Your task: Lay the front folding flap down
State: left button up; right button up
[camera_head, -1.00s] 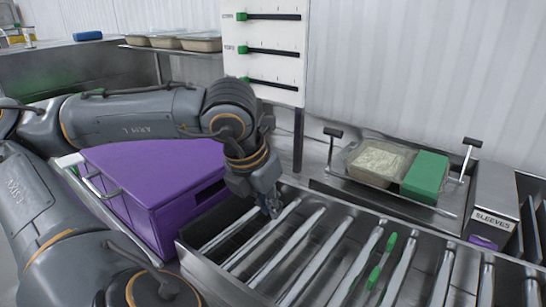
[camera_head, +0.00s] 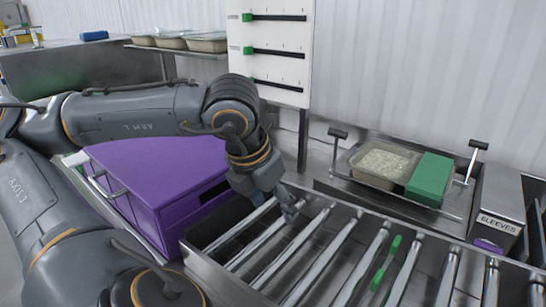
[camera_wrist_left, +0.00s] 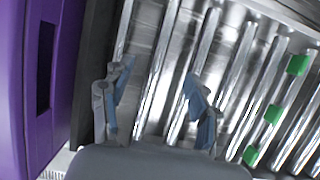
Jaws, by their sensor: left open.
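My left gripper (camera_head: 285,205) is over the left end of the roller conveyor (camera_head: 325,240), close above the rollers. In the left wrist view its two fingers (camera_wrist_left: 160,80) are spread apart with bare rollers showing between them, and nothing is held. I cannot make out for certain which part is the front folding flap. A rice-filled container (camera_head: 372,180) and a green block (camera_head: 430,178) sit side by side on a metal station behind the conveyor. My right gripper is not in view.
A purple cabinet (camera_head: 155,180) stands left of the conveyor. Green pieces (camera_head: 390,260) lie among the rollers, also in the left wrist view (camera_wrist_left: 273,113). A white slider panel (camera_head: 270,50) rises behind. A box marked SLEEVES (camera_head: 497,224) stands at the right.

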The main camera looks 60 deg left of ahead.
pick_arm(q)
jog(key=p+v, duration=0.2)
jog(key=v, duration=0.4)
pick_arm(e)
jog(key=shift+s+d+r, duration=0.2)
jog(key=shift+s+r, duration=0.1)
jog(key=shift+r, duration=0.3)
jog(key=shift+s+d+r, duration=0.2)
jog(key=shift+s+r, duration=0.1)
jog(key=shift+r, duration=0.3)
